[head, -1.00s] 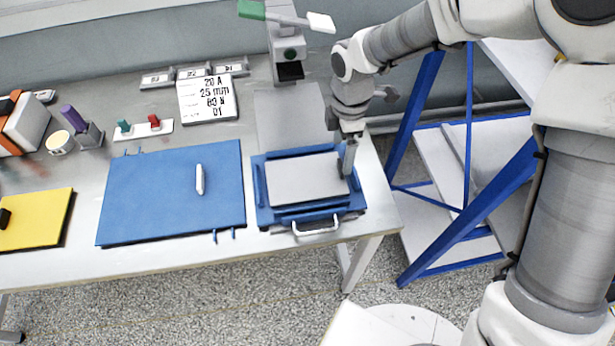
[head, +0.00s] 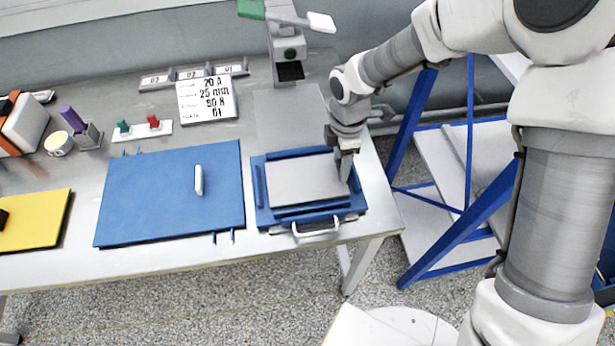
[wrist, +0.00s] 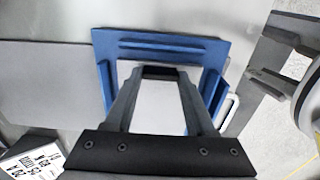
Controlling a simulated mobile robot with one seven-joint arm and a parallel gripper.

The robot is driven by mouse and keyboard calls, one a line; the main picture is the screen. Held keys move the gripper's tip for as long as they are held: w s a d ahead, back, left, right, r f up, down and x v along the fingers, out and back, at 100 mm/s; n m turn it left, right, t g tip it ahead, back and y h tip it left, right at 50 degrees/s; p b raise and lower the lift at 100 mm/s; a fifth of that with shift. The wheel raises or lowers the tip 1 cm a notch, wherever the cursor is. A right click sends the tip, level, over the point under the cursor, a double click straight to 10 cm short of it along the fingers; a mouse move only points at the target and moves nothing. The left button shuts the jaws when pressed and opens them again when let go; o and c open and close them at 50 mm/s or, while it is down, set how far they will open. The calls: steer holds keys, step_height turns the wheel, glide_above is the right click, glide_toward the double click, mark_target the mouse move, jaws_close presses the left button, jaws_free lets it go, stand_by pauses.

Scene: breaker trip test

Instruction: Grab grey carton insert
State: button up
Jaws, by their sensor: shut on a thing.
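The grey carton insert (head: 305,180) is a flat light-grey panel lying in the blue tray (head: 262,216) at the right part of the table. My gripper (head: 345,166) points down at the insert's right edge and is shut on that edge. In the wrist view the insert (wrist: 157,110) shows between the fingers, and the blue tray (wrist: 170,48) surrounds it. The fingertips partly hide the gripped edge. The insert looks level and low in the tray; I cannot tell whether it is lifted at all.
A blue panel with a white handle (head: 120,200) lies left of the tray. A grey plate (head: 290,115) and a test stand (head: 287,50) are behind it. A label card (head: 207,99) stands at the back. A blue-framed rack (head: 480,205) is to the right.

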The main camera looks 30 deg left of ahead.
steer(key=shift+c, duration=0.9)
steer(key=shift+r, duration=0.1)
